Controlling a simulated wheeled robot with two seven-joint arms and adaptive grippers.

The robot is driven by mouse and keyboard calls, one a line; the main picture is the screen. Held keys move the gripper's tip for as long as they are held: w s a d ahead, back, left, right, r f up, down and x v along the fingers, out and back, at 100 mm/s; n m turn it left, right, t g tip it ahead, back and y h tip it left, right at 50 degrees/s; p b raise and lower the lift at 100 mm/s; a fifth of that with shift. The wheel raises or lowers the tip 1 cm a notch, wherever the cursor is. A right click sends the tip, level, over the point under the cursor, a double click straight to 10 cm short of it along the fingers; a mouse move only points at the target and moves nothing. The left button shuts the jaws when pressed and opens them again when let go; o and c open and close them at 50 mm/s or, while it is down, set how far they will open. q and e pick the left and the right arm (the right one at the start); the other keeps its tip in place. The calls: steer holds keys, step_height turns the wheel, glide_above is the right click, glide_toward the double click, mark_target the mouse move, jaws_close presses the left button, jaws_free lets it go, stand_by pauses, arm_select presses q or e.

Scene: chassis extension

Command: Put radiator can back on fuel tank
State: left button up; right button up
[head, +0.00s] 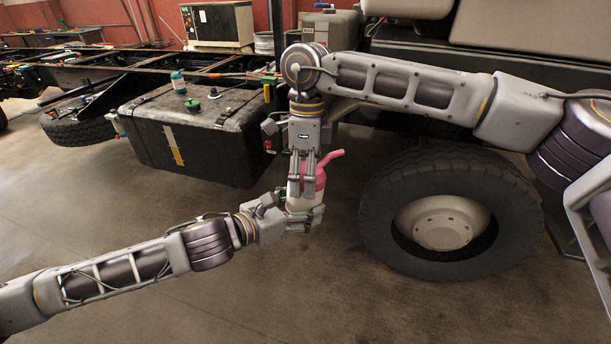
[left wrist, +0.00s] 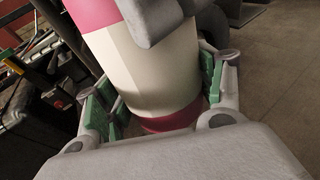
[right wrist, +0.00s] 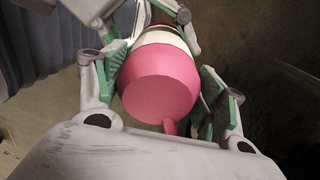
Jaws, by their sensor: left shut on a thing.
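The radiator can (head: 294,188) is white with a pink top and a pink spout, held upright in mid-air in front of the truck. My left gripper (head: 303,218) is shut on its lower part, and the white body lies between its green pads (left wrist: 155,98) in the left wrist view. My right gripper (head: 304,178) comes from above with its fingers on both sides of the pink top (right wrist: 160,85); a small gap shows beside the right finger. The black fuel tank (head: 150,150) is at left, behind the can.
A teal-capped white bottle (head: 179,82) and a green cap (head: 192,104) are on the tank top. A large wheel (head: 375,210) stands right of my grippers. The chassis rails (head: 110,65) run behind the tank. The floor in front of the tank is clear.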

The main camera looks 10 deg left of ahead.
steer(key=c, duration=0.5)
arm_select(q)
steer(key=o, duration=2.1)
steer(key=shift+c, duration=0.2)
arm_select(e)
steer(key=shift+c, duration=0.6)
arm_select(q)
steer(key=shift+f, duration=0.1)
